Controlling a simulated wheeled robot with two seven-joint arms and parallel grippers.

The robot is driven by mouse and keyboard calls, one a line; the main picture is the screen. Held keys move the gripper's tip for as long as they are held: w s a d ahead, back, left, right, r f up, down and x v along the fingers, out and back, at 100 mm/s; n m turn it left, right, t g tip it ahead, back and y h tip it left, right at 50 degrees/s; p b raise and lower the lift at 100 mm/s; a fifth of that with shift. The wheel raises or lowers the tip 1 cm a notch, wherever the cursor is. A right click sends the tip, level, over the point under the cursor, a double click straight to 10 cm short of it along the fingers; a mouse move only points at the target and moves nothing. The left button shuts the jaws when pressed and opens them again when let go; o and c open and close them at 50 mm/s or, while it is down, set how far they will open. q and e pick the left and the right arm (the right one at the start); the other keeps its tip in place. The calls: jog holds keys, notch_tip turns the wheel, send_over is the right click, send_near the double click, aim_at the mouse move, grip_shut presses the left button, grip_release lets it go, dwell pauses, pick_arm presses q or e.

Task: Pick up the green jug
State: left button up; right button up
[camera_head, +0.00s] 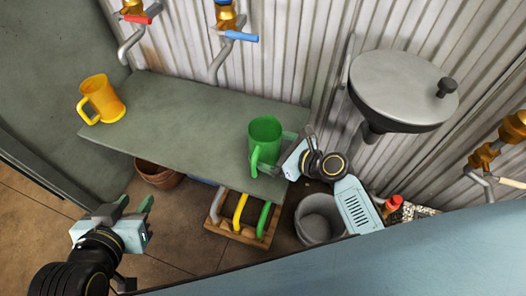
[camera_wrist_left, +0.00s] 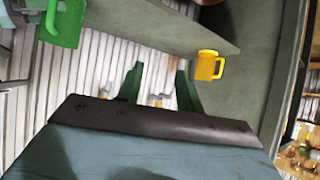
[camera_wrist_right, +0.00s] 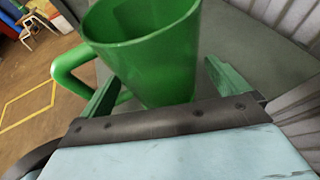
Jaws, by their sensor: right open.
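The green jug (camera_head: 265,140) stands upright on the right end of the grey-green shelf (camera_head: 190,118), its handle toward the front. It fills the upper middle of the right wrist view (camera_wrist_right: 150,55) and shows at the upper left of the left wrist view (camera_wrist_left: 62,22). My right gripper (camera_head: 286,152) is at the jug's right side. In the right wrist view its green fingers (camera_wrist_right: 165,85) are apart with the jug between or just beyond them; contact cannot be told. My left gripper (camera_head: 138,208) is open and empty, low at the left, away from the jug.
A yellow mug (camera_head: 103,100) stands on the shelf's left end. Taps with red (camera_head: 138,20) and blue (camera_head: 236,35) handles are on the corrugated wall. Below are a wooden crate (camera_head: 236,236), a grey bucket (camera_head: 318,220) and a terracotta pot (camera_head: 157,174). A round metal lid (camera_head: 402,88) juts out right.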

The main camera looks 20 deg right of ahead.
jog(key=shift+b+x, duration=0.55)
jog(key=shift+x, duration=0.6)
jog(key=shift+a, duration=0.1)
pick_arm(q)
notch_tip(320, 180, up, 5)
jog(key=w+d+t+h, duration=0.1)
jog(key=w+t, duration=0.2)
jog(key=shift+d+t, duration=0.4)
pick_arm(e)
jog(key=c, duration=1)
pick_arm(q)
jog(key=shift+s, duration=0.1)
